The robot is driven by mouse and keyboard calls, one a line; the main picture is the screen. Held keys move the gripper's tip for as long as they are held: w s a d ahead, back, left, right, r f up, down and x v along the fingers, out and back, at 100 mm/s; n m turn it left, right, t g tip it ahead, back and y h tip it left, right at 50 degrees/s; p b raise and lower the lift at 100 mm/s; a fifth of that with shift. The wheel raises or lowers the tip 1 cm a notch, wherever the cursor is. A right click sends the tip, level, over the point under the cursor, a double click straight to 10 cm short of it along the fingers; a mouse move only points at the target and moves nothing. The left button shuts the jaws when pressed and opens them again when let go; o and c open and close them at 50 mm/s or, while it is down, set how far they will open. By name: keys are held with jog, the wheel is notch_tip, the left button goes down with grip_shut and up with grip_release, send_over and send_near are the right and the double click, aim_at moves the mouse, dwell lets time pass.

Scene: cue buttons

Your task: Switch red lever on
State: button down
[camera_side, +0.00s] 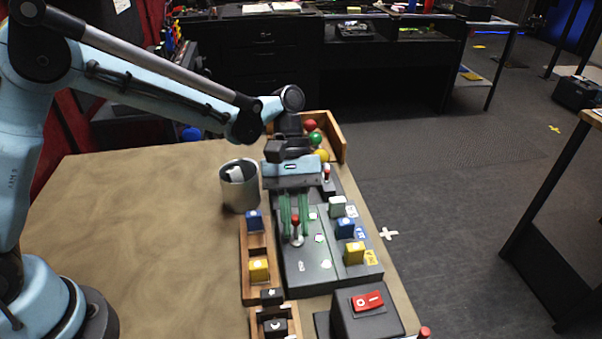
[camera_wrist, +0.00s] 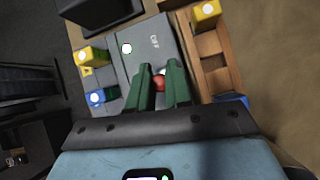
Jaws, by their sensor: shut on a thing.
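The red lever (camera_side: 295,218) has a red knob on a short metal stem and stands on the dark grey panel (camera_side: 305,276). My gripper (camera_side: 294,230) reaches down over the panel with its green fingers on either side of the lever. In the wrist view, the red knob (camera_wrist: 159,83) lies between the fingers (camera_wrist: 160,95), which are shut on it. An OFF mark (camera_wrist: 153,42) is on the panel beyond the fingers. The lever's base is hidden by the fingers in the wrist view.
White, blue (camera_side: 345,228) and yellow (camera_side: 354,252) blocks stand on the panel's right. A wooden tray (camera_side: 246,285) with blocks lies left of it. A grey cup (camera_side: 239,190) stands behind. A black box with a red switch (camera_side: 367,300) is in front. The left tabletop is clear.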

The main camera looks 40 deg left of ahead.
jog(key=shift+w+a+g+h, duration=0.15)
jog(key=shift+g+h, duration=0.15)
jog(key=shift+g, duration=0.1)
dwell(0.3)
jog(key=c, duration=1.1)
grip_release()
jog(key=shift+a, duration=0.1)
jog(key=v, duration=0.4)
jog(key=shift+w+a+r, duration=0.1)
jog(key=shift+w+r, duration=0.1)
jog(key=shift+w, duration=0.05)
notch_tip(320, 180, up, 7)
jog(key=shift+r, duration=0.15)
jog(key=shift+a, duration=0.1)
